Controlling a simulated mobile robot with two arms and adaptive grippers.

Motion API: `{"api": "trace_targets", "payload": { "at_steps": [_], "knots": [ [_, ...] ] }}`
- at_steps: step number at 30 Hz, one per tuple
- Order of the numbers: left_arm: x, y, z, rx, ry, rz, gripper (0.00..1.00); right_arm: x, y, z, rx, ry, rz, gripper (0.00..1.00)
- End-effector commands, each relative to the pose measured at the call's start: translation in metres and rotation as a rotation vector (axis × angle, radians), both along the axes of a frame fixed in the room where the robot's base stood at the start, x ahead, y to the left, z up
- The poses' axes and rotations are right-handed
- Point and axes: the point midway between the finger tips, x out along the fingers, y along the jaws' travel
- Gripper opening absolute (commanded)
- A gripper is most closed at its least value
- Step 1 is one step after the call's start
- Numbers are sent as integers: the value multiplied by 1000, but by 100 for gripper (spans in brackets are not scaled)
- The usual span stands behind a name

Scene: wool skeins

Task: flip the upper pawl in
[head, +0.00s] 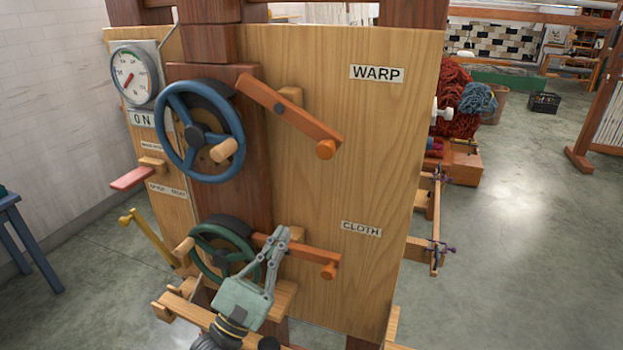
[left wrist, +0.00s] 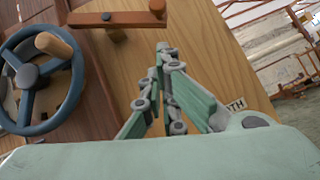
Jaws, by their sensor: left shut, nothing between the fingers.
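The upper pawl (head: 290,112) is an orange-brown bar with a round knob at its lower right end, beside the blue handwheel (head: 165,105) and below the WARP label. It slants down to the right. It also shows at the top of the left wrist view (left wrist: 115,19). The lower pawl (head: 308,254) is a similar bar beside the green handwheel (head: 197,240), partly hidden by my gripper. My left gripper (head: 282,232) is shut and empty, pointing up in front of the lower pawl, below the upper pawl and apart from it. My right gripper is not in view.
A dial gauge (head: 134,76) and a pink lever (head: 132,179) are at the panel's left, with a yellow lever (head: 147,234) below. A blue stool (head: 25,235) stands at far left. Red wool (head: 455,100) lies beyond the panel. Open floor is at right.

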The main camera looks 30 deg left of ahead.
Motion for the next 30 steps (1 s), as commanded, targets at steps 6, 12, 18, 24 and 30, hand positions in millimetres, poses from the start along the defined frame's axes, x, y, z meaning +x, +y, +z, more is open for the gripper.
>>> {"api": "trace_targets", "payload": {
  "at_steps": [6,12,18,24,30],
  "knots": [
    [12,0,12,0,-4,1,0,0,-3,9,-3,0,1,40],
    [43,-1,38,1,-4,2,0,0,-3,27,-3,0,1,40],
    [78,-2,63,0,-2,2,0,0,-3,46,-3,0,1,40],
    [86,-10,89,0,0,1,0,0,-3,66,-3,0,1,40],
    [88,-13,97,1,2,2,0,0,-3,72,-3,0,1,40]
  ]
}}
